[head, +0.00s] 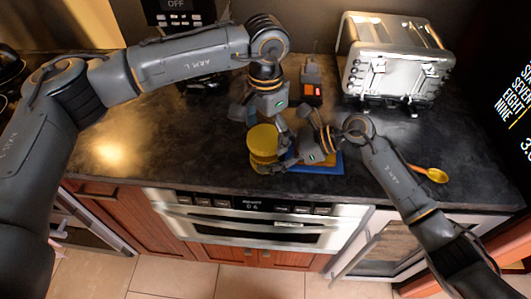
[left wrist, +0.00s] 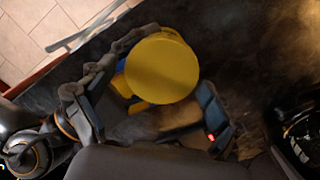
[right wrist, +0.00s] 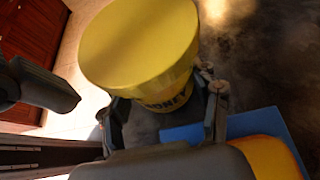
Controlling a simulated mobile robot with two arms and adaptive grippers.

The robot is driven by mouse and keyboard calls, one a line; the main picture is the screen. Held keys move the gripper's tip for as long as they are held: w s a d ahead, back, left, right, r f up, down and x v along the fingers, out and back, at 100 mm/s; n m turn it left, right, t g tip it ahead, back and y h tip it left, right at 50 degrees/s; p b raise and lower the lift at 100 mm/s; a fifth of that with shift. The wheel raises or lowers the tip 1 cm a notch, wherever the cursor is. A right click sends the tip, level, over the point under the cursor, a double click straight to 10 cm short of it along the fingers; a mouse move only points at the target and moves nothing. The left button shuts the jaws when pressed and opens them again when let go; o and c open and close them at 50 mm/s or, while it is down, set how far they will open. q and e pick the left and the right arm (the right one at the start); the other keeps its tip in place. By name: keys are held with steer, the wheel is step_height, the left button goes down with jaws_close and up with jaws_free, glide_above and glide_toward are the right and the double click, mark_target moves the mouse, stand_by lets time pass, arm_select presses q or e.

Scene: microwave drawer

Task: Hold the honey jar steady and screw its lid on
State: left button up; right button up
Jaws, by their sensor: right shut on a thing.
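The honey jar (right wrist: 170,104) stands upright near the counter's front edge, with part of its HONEY lettering showing in the right wrist view. Its wide, flat yellow lid (head: 264,138) covers the top; I cannot tell how tightly it is seated. The lid also shows from above in the left wrist view (left wrist: 162,68). My right gripper (right wrist: 165,105) is shut on the jar's side, below the lid. My left gripper (head: 262,118) is just above and behind the lid, pointing down, its fingers spread apart and empty in the left wrist view.
A blue mat (head: 336,165) with an orange-yellow thing (right wrist: 268,155) lies right beside the jar. A toaster (head: 395,60) stands at the back right, and a yellow spoon (head: 433,174) lies at the right. The counter left of the jar is clear. An oven front (head: 255,225) is below.

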arm_select(q)
steer(key=shift+r, duration=0.15)
arm_select(e)
steer(key=shift+d, duration=0.1)
arm_select(q)
steer(key=shift+r, duration=2.5)
arm_select(e)
steer(key=shift+f, duration=0.1)
arm_select(q)
steer(key=shift+w, duration=0.1)
arm_select(e)
steer(key=o, duration=1.8)
steer(key=shift+c, duration=0.2)
steer(key=shift+d, duration=0.15)
steer(key=v, duration=1)
steer(key=shift+d, duration=0.15)
steer(key=shift+v, duration=0.8)
